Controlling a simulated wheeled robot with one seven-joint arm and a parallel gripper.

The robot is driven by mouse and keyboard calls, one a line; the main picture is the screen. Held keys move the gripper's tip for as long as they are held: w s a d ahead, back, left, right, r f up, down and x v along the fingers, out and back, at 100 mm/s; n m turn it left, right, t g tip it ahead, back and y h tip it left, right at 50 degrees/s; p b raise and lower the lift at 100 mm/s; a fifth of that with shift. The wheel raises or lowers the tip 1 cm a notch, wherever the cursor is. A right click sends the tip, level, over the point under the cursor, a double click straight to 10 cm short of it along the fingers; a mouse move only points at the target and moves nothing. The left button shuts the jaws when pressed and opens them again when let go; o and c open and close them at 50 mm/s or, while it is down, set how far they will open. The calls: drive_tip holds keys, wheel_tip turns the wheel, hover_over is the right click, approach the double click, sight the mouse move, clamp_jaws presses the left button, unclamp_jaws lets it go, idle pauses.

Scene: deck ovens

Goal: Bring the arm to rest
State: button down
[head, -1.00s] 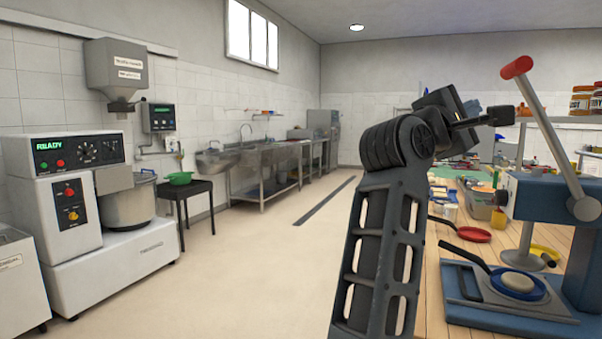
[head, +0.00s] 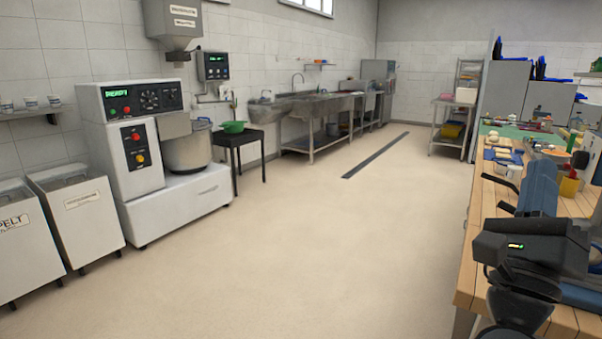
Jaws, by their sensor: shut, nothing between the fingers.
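The arm is low and folded close to my body.
A mixer (head: 130,140), white bins (head: 78,208) and a black stand with a green bowl (head: 233,127) line the left. The middle floor is clear.

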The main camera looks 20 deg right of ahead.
drive_tip(key=s+a+f+m+y, duration=0.5)
drive_tip(key=s+f+m+y, duration=0.2)
drive_tip(key=s+f+m, duration=0.2)
drive_tip(key=s+a+f+m+g+y, duration=0.1)
drive_tip(key=s+a+f+m+y, duration=0.5)
drive_tip(key=s+m, duration=0.4)
drive_tip(key=s+a+f+m+g+y, duration=0.1)
drive_tip(key=s+a+f+m+y, duration=0.4)
drive_tip(key=s+f+m+y, duration=0.3)
wheel_tip(320, 180, down, 4)
drive_tip(key=s+m, duration=0.1)
drive_tip(key=m, duration=0.6)
drive_tip(key=shift+s+a+r+m, duration=0.2)
drive_tip(key=shift+s+a+m, duration=0.05)
drive_tip(key=shift+a+m, duration=0.1)
